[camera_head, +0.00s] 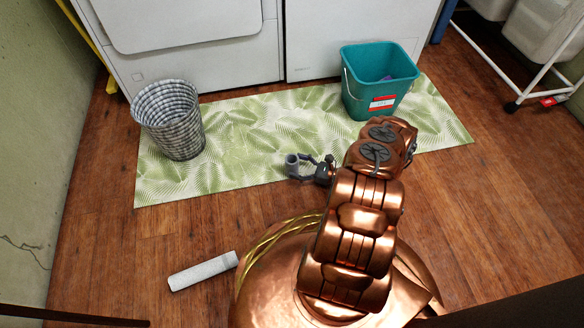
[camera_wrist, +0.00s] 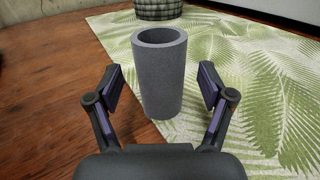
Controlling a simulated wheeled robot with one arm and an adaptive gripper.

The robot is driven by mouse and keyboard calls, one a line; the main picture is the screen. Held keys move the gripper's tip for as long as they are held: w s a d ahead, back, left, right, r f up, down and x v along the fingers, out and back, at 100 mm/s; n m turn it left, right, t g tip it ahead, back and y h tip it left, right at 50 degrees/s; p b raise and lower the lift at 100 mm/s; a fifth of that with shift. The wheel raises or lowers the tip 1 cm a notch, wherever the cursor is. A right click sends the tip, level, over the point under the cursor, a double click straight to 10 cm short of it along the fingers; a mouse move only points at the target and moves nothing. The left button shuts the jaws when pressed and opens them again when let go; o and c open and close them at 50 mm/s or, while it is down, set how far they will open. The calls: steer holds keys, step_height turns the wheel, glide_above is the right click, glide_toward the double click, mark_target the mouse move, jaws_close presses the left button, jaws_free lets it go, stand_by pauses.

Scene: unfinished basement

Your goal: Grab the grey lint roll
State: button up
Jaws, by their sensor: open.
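The grey lint roll (camera_wrist: 160,85) is a dark grey hollow cylinder standing upright in the wrist view, near the edge of the leafy mat. It also shows small in the head view (camera_head: 291,164), just left of my gripper (camera_head: 308,168). My gripper is open in the wrist view (camera_wrist: 162,88), with one finger on each side of the roll. Gaps show between the roll and both fingers. I cannot tell how far the fingertips reach along its sides. Nothing hides its front or its open top.
A green leaf-patterned mat (camera_head: 245,150) lies on the wood floor. A woven basket (camera_head: 172,125) stands at its left, a teal bucket (camera_head: 373,85) at its right. White appliances (camera_head: 205,60) stand behind. A pale roll (camera_head: 203,271) lies on the floor at lower left.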

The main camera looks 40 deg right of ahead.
steer(key=shift+b+x, duration=0.45)
steer(key=shift+x, duration=0.75)
steer(key=c, duration=1.3)
steer(key=shift+o, duration=0.2)
steer(key=shift+r, duration=0.2)
